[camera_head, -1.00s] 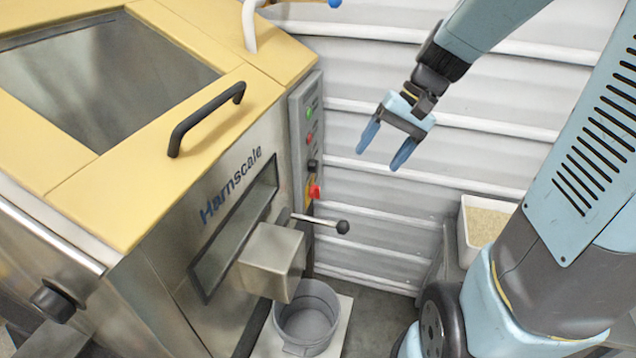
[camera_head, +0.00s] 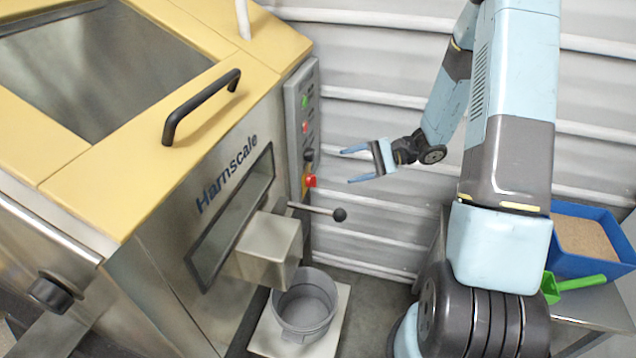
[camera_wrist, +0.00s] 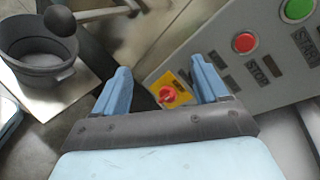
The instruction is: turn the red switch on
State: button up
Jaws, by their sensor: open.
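The red switch (camera_head: 311,181) is a small red rotary knob low on the grey control panel at the machine's right side. In the wrist view the red switch (camera_wrist: 168,96) sits on a yellow plate, between my two fingers in the picture. Its knob looks tilted; I cannot tell its exact setting. My gripper (camera_head: 346,165) is open and empty, pointing left toward the panel, to the right of the switch and a little above it, with a gap between. In the wrist view my gripper (camera_wrist: 160,88) shows both blue fingers apart.
A red stop button (camera_wrist: 244,42) and a green start button (camera_wrist: 298,9) are on the same panel. A lever with a black ball (camera_head: 339,214) sticks out below the switch. A grey bucket (camera_head: 328,336) stands under the spout. A blue bin (camera_head: 570,268) with a green scoop (camera_head: 575,284) is at right.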

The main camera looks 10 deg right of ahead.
aim_at(316, 182)
jog(key=w+d+f+m+t+y, duration=0.1)
jog(key=w+d+f+m+t, duration=0.15)
jog(key=f, duration=0.45)
jog(key=w+d+f+m+t, duration=0.1)
jog(key=w+f+m+t, duration=0.1)
jog(key=f+m+t, duration=0.3)
jog(key=shift+n+g, duration=0.35)
jog(key=shift+n, duration=0.2)
jog(key=x, duration=0.9)
jog(key=f+x, duration=0.1)
jog(key=x, duration=0.3)
jog(key=shift+a, duration=0.45)
jog(key=shift+c, duration=0.2)
